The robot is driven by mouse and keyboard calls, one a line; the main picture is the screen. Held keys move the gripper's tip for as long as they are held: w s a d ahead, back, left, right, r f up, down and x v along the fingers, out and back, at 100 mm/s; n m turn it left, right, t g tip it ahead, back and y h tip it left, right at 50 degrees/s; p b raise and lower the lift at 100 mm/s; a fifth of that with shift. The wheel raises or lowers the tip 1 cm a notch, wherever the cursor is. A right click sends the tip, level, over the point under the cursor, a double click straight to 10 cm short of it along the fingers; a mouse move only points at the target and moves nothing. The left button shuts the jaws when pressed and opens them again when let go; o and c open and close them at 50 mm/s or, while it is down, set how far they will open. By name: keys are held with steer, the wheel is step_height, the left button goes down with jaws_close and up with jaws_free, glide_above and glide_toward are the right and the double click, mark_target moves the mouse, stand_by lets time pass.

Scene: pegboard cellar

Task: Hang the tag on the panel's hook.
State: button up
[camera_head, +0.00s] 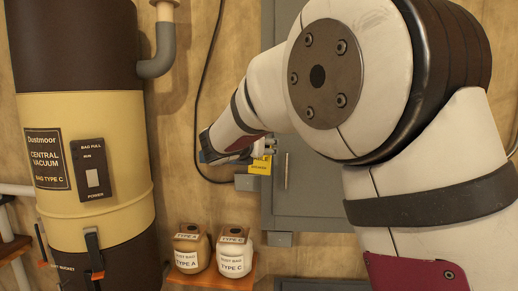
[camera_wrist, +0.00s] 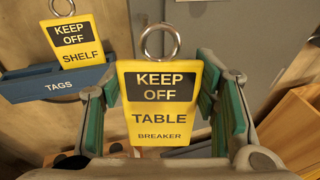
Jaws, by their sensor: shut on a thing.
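A yellow tag (camera_wrist: 158,122) reads "KEEP OFF TABLE BREAKER" and has a metal ring (camera_wrist: 160,42) at its top. My gripper (camera_wrist: 160,100) is shut on it, with a green-padded finger at each side. The tag looks upright, facing the wrist camera. In the head view part of the tag (camera_head: 260,166) shows below my wrist, in front of the grey panel (camera_head: 325,195). My arm hides most of my gripper and much of the panel there. I cannot make out the panel's hook in either view.
A second yellow tag (camera_wrist: 73,40), reading "KEEP OFF SHELF", is at the blue TAGS holder (camera_wrist: 50,84). A vacuum canister (camera_head: 90,130) stands at the left. Two dust bag jars, type A (camera_head: 190,250) and type C (camera_head: 234,255), stand on a small wooden shelf below.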

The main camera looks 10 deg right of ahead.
steer(key=w+a+b+x, duration=0.1)
steer(key=b+x, duration=0.2)
steer(key=x, duration=0.4)
steer(key=shift+w+a+b, duration=0.15)
steer(key=shift+w+b, duration=0.05)
steer(key=shift+b, duration=0.15)
stand_by(0.5)
stand_by(0.6)
steer(key=o, duration=1)
